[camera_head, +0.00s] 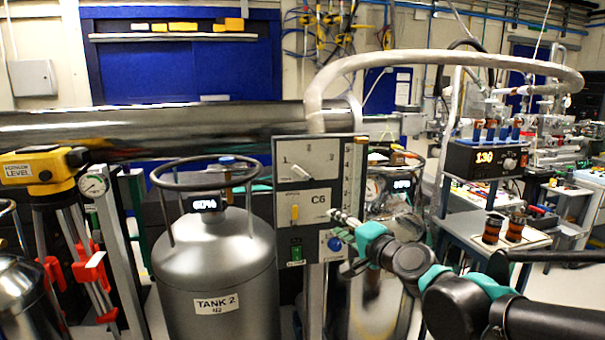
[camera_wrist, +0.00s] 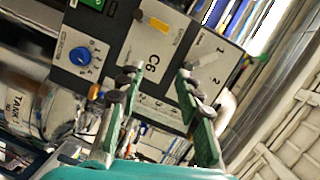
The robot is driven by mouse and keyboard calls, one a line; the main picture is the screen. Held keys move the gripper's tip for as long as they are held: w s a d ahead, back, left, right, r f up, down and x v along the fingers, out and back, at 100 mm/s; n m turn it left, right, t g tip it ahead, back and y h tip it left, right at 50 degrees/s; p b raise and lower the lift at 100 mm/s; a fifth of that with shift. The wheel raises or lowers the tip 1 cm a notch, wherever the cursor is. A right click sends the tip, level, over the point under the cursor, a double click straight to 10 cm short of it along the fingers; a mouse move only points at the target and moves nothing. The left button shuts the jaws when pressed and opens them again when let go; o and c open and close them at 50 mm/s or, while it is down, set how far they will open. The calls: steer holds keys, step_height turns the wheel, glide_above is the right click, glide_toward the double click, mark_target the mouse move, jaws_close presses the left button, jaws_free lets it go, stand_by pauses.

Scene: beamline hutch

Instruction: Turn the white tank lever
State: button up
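A grey control panel (camera_head: 325,190) marked C6 stands beside the tank labelled TANK 2 (camera_head: 215,285). A short white lever (camera_head: 301,172) sits slanted on the panel's upper part, near a scale marked 1 and 2. My gripper (camera_head: 340,216) is in front of the panel's right side, below and to the right of this lever. In the wrist view, the panel (camera_wrist: 125,40) appears turned, and the fingers of my gripper (camera_wrist: 158,80) are apart with nothing seen between them.
The panel also has a yellow lever (camera_head: 295,212), a green switch (camera_head: 296,252) and a blue knob (camera_head: 334,244). A ring-shaped rail (camera_head: 160,180) surrounds the tank's top. A large metal pipe (camera_head: 200,125) runs behind. A yellow level instrument (camera_head: 40,168) stands at left.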

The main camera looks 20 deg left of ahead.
mark_target(300, 173)
steer(key=s+a+r+m+t+h, duration=0.25)
steer(key=s+a+r+m, duration=0.2)
steer(key=r+m, duration=0.65)
steer(key=w+a, duration=0.3)
steer(key=w, duration=0.2)
steer(key=w+a+f+m, duration=0.1)
steer(key=w+a, duration=0.2)
steer(key=w, duration=0.2)
steer(key=w+a+f+m+t, duration=0.1)
steer(key=w+a, duration=0.2)
steer(key=w, duration=0.2)
steer(key=shift+w, duration=0.15)
steer(key=shift+c, duration=0.6)
jaws_close()
